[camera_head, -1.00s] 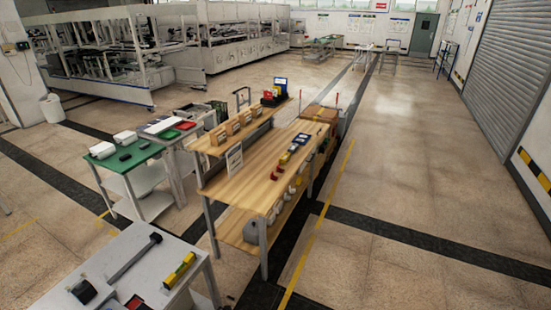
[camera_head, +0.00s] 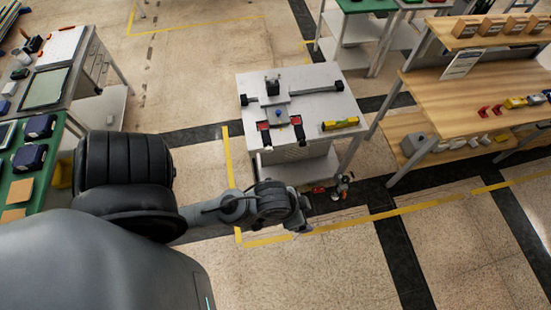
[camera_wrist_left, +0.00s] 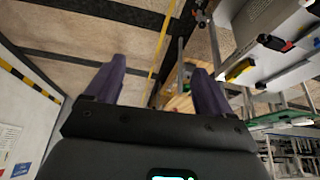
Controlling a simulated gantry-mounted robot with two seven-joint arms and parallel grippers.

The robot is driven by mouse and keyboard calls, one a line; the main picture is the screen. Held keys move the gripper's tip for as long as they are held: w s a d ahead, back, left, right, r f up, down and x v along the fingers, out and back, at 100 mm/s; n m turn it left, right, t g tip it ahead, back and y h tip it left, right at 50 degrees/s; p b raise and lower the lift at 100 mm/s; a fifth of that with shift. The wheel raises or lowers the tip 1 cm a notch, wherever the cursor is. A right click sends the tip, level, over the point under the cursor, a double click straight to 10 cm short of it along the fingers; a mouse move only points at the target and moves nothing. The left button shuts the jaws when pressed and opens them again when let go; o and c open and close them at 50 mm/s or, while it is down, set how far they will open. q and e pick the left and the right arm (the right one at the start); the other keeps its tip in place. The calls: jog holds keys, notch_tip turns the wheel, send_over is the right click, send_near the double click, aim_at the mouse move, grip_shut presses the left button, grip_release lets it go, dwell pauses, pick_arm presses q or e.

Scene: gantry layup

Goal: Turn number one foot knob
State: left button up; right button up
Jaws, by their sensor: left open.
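A small white-topped table (camera_head: 322,80) stands in the middle of the head view. A grey fixture (camera_head: 274,97) with black bars and a blue knob-like part (camera_head: 278,113) sits on it. Two small red-marked parts (camera_head: 265,127) are at its front, and a yellow level (camera_head: 340,124) lies at the front right. I cannot tell which part is the number one foot knob. My left arm reaches in front of the table; its fingers are not clear there. In the wrist view my left gripper (camera_wrist_left: 157,85) is open and empty, its two purple fingers apart. My right gripper is not in view.
A wooden bench (camera_head: 460,90) stands to the right with boxes and small parts. A green-topped table (camera_head: 35,170) is at the left. Small red and white items (camera_head: 343,186) show low near the table's front right. Open floor with yellow lines lies in front.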

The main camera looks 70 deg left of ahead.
pick_arm(q)
jog(key=w+a+f+n+t+y+b, duration=0.1)
jog(key=w+a+f+n+t+b, duration=0.1)
jog(key=w+a+f+n+t, duration=0.4)
jog(key=w+a+f+n+t+y+b, duration=0.1)
jog(key=a+f+y+b, duration=0.1)
jog(key=a+f+b, duration=0.45)
jog(key=w+a+f+n+t+y+b, duration=0.1)
jog(key=f+b, duration=0.2)
jog(key=f, duration=0.7)
jog(key=s+a+f+m+t+y+b, duration=0.1)
jog(key=s+a+f+b, duration=0.55)
jog(key=f+b, duration=1.05)
jog(key=s+a+f+t+y+b, duration=0.15)
jog(key=s+a+f+b, duration=0.5)
jog(key=f+b, duration=1)
jog(key=s+a+f+m+t+y+b, duration=0.15)
jog(key=s+a+f+b, duration=0.75)
jog(key=f, duration=1.3)
jog(key=w+f+b, duration=0.5)
jog(key=f+b, duration=0.2)
jog(key=b, duration=0.2)
jog(key=shift+g, duration=0.3)
jog(key=b+x, duration=0.3)
jog(key=x, duration=0.7)
jog(key=shift+r, duration=0.1)
jog(key=shift+c, duration=0.5)
